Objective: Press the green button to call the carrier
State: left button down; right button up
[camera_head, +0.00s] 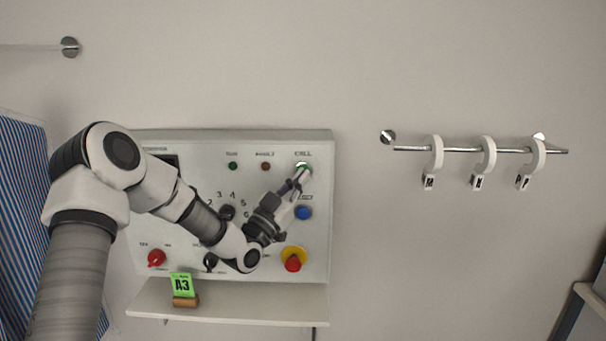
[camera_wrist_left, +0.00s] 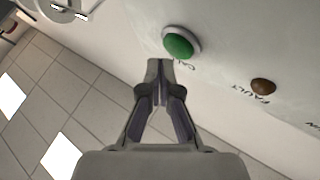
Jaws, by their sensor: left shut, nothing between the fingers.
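The green button (camera_head: 303,167) with a pale ring sits at the upper right of the white control panel (camera_head: 280,145), by the label CALL. In the left wrist view the green button (camera_wrist_left: 179,46) is large, just beyond the fingertips. My left gripper (camera_head: 302,177) is shut and empty, its tips right by the lower edge of the button in the head view. In the left wrist view the shut fingertips (camera_wrist_left: 160,68) are just short of the button; I cannot tell whether they touch it. My right gripper is not in view.
Close by are a brown FAULT lamp (camera_wrist_left: 263,86), a blue button (camera_head: 304,213) and a red knob on yellow (camera_head: 293,260). A green A3 card (camera_head: 181,285) stands on the shelf (camera_head: 250,304). A rail (camera_head: 460,150) with white hooks is at right.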

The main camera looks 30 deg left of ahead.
pick_arm(q)
jog(key=shift+w+a, duration=0.15)
jog(key=shift+w, duration=0.15)
